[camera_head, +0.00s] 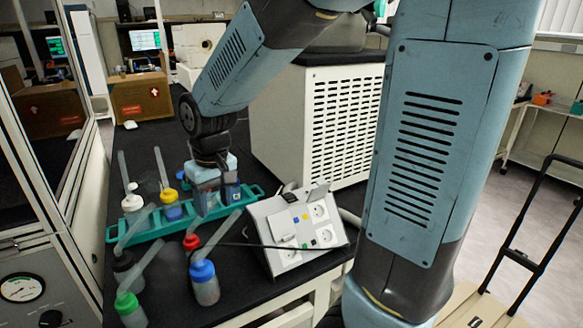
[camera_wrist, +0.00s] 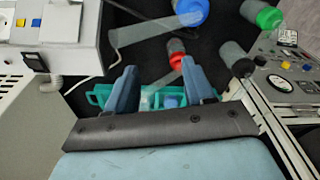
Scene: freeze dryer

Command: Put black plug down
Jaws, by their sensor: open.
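My gripper (camera_head: 217,200) points down above the teal tray (camera_head: 120,237) on the dark bench, left of the white socket box (camera_head: 283,224). In the wrist view its two blue fingers (camera_wrist: 163,88) are apart, with no plug between them. The tray (camera_wrist: 97,97) and a clear bottle part show beyond the fingers. A small black piece (camera_wrist: 36,62) sits at the edge of the socket box (camera_wrist: 75,22) in the wrist view, and looks like the black plug. A dark piece (camera_head: 290,197) also shows at the box's upper edge in the head view.
Wash bottles with red (camera_head: 191,242), blue (camera_head: 202,270), green (camera_head: 126,303) and yellow (camera_head: 170,195) caps crowd the bench around the tray, their spouts tilted up. A thin black cable (camera_head: 235,244) crosses the bench. A white vented machine (camera_head: 318,125) stands behind the box.

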